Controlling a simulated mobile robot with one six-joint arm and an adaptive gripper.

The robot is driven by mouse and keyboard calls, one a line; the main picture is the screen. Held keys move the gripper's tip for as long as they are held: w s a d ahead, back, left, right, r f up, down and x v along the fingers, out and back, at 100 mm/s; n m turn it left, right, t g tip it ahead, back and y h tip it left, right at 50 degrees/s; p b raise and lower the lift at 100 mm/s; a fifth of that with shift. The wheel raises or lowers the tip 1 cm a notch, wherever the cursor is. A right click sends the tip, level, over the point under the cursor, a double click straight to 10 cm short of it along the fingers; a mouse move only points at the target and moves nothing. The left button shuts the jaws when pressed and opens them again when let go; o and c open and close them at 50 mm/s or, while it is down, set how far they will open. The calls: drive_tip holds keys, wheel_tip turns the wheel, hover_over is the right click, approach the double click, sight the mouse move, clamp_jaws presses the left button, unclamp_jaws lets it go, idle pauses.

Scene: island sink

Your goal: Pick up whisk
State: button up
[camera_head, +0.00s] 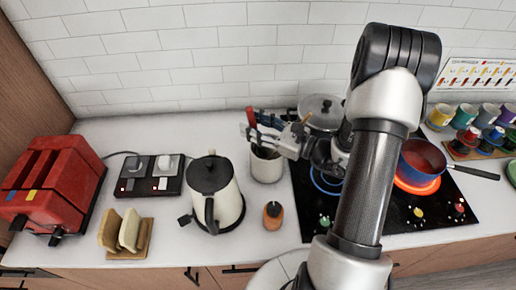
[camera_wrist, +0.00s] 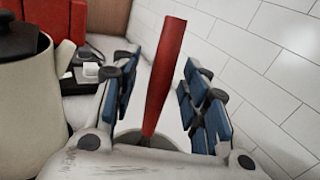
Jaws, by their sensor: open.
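A red handle (camera_head: 252,118) stands up out of a white utensil holder (camera_head: 267,167) beside the stove. The head of this utensil is hidden in the holder, so I cannot tell from its shape that it is the whisk. My gripper (camera_head: 263,132) reaches in from the right, just above the holder. In the wrist view my gripper (camera_wrist: 160,88) is open, with blue-padded fingers on both sides of the red handle (camera_wrist: 165,75). The handle leans slightly and shows gaps to both fingers. The holder's rim (camera_wrist: 160,140) shows below it.
A cream kettle (camera_head: 214,195) stands left of the holder, and a small orange-and-black bottle (camera_head: 273,214) in front. A lidded pot (camera_head: 322,112) and a blue pan (camera_head: 420,160) on a glowing burner are to the right. The tiled wall (camera_head: 220,55) is close behind.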

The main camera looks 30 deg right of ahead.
drive_tip(key=shift+w+a, duration=0.2)
drive_tip(key=shift+w, duration=0.15)
clamp_jaws()
idle(0.3)
